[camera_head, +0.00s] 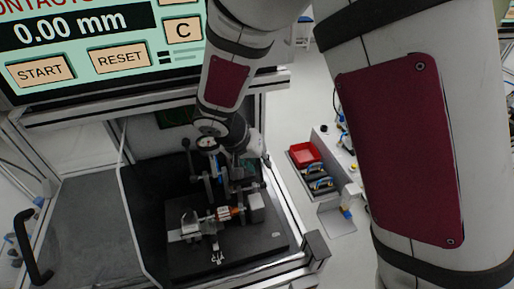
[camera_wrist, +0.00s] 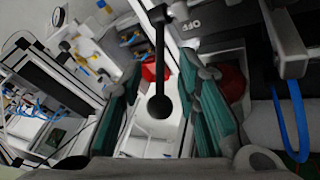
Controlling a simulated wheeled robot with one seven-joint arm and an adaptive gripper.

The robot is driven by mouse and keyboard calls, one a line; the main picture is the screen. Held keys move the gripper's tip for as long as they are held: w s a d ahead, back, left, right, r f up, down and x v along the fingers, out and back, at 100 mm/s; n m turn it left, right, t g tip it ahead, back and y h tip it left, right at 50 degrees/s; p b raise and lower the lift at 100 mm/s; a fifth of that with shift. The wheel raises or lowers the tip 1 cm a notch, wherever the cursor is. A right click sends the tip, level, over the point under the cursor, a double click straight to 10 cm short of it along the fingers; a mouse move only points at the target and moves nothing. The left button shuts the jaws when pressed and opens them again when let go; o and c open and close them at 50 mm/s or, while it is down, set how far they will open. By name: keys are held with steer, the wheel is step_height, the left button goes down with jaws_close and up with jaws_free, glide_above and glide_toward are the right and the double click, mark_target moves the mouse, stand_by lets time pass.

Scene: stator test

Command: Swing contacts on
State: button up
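In the wrist view, my gripper (camera_wrist: 165,88) has its two teal finger pads spread apart. A black lever (camera_wrist: 159,45) with a round knob (camera_wrist: 160,106) at its end shows in the gap between the pads. I cannot tell whether either pad touches it. In the head view, my gripper is at the back of the test fixture (camera_head: 218,212), mostly hidden by my arm.
A screen (camera_head: 90,45) reading "0.00 mm" with START and RESET buttons stands above the bench. An aluminium frame (camera_head: 312,250) edges the bench. A red bin (camera_head: 304,153) is on a side table to the right. A red round object (camera_wrist: 155,70) lies beyond the lever.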

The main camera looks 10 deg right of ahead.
steer(key=shift+w+d+f, duration=0.15)
steer(key=shift+d+f, duration=0.1)
steer(key=shift+f, duration=0.35)
jaws_close()
steer(key=shift+r, duration=0.1)
